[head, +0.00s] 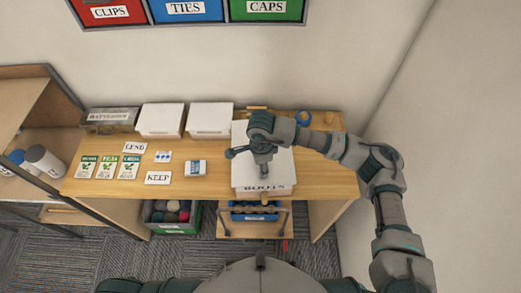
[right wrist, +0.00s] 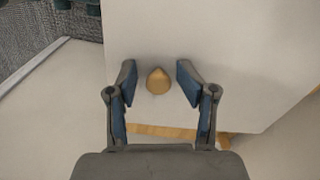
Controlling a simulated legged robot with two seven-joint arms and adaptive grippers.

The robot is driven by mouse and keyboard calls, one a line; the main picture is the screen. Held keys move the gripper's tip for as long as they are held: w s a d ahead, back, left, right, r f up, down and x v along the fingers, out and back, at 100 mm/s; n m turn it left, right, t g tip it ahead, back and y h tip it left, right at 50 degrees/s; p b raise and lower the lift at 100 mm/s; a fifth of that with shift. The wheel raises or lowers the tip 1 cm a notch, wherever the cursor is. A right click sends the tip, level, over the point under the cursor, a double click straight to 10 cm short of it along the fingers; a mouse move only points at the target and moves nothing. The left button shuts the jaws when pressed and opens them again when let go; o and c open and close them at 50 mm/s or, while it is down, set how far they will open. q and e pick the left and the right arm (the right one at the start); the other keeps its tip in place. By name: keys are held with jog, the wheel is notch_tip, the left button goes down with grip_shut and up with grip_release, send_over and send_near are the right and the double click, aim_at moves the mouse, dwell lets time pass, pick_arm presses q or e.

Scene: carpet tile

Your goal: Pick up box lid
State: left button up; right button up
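The white box lid (head: 280,163) tops a box at the right of the wooden table, with a partly hidden dark label on the box's front edge. In the right wrist view the lid (right wrist: 225,50) is a pale flat panel with a round golden knob (right wrist: 158,80). My right gripper (head: 263,172) is above the lid in the head view. In the right wrist view its fingers (right wrist: 157,75) are open, one on each side of the knob, with gaps on both sides. The knob is hidden behind the gripper in the head view. My left gripper is not in view.
Two white boxes (head: 161,120) (head: 209,118) stand left of the lid. Seed packets (head: 107,168), cards (head: 158,178) and a small box (head: 195,168) lie on the table (head: 220,184). A wall closes the right side.

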jog(key=c, duration=0.8)
jog(key=shift+d+r, duration=0.1)
grip_shut()
jog(key=shift+d, duration=0.1)
jog(key=shift+r, duration=0.5)
notch_tip(320, 180, up, 2)
jog(key=shift+r+b, duration=0.1)
jog(key=shift+b, duration=0.5)
jog(key=s+a+r+b, duration=0.1)
jog(key=s+a+b, duration=0.2)
jog(key=s+a, duration=0.6)
jog(key=a, duration=0.4)
jog(key=shift+s+r, duration=0.35)
jog(key=shift+s, duration=0.05)
